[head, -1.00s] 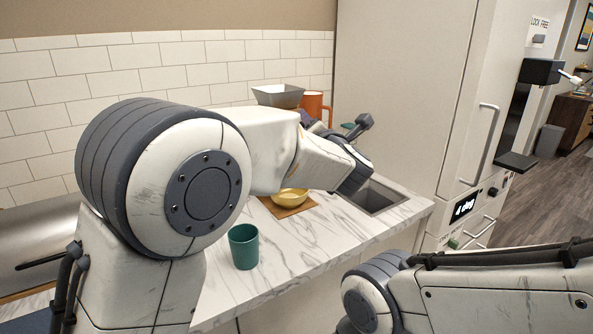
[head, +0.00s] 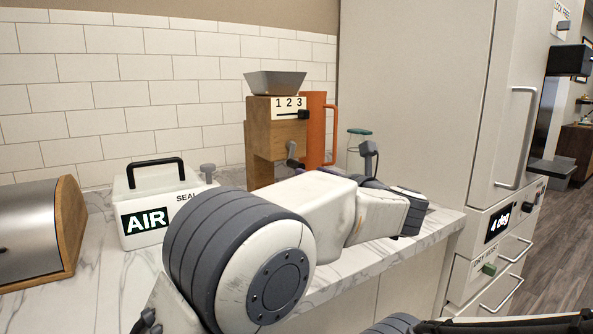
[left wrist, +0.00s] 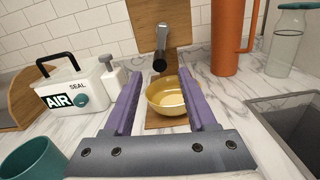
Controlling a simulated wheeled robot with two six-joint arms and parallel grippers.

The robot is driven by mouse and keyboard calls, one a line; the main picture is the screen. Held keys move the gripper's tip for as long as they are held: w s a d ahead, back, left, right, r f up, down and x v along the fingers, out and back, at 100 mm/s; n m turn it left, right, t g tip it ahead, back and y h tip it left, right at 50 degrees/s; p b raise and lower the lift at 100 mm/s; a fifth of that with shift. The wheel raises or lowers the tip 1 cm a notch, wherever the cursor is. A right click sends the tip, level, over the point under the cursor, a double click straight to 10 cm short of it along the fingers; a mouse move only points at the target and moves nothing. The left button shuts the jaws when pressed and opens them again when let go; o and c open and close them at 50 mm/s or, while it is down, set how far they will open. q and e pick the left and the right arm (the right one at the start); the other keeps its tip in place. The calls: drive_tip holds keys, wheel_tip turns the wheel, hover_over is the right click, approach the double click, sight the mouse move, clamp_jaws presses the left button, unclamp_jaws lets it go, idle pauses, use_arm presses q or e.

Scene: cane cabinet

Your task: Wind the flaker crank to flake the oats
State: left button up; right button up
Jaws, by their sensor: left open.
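The flaker (head: 262,135) stands against the tiled wall in the head view, a wooden body with a grey hopper on top and a "1 2 3" scale. Its grey crank (head: 292,153) is on the front. In the left wrist view the crank arm (left wrist: 162,36) hangs down with a dark knob (left wrist: 160,64) at its end. A yellow bowl (left wrist: 168,108) sits on the flaker's wooden base below the knob. My left gripper (left wrist: 160,84) is open and empty, its purple fingers apart and short of the crank. In the head view my arm mostly hides it. My right gripper is out of view.
An orange jug (head: 317,130) and a glass bottle (left wrist: 287,45) stand right of the flaker. A sink (left wrist: 285,125) lies at right. A white AIR box (head: 150,208), a soap-style dispenser (left wrist: 113,75) and a teal cup (left wrist: 35,160) are at left. A tall cabinet (head: 430,90) bounds the right.

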sight(296, 165)
use_arm(q)
drive_tip(key=x, duration=0.8)
drive_tip(key=shift+s+p, duration=0.1)
drive_tip(key=shift+p, duration=0.25)
clamp_jaws()
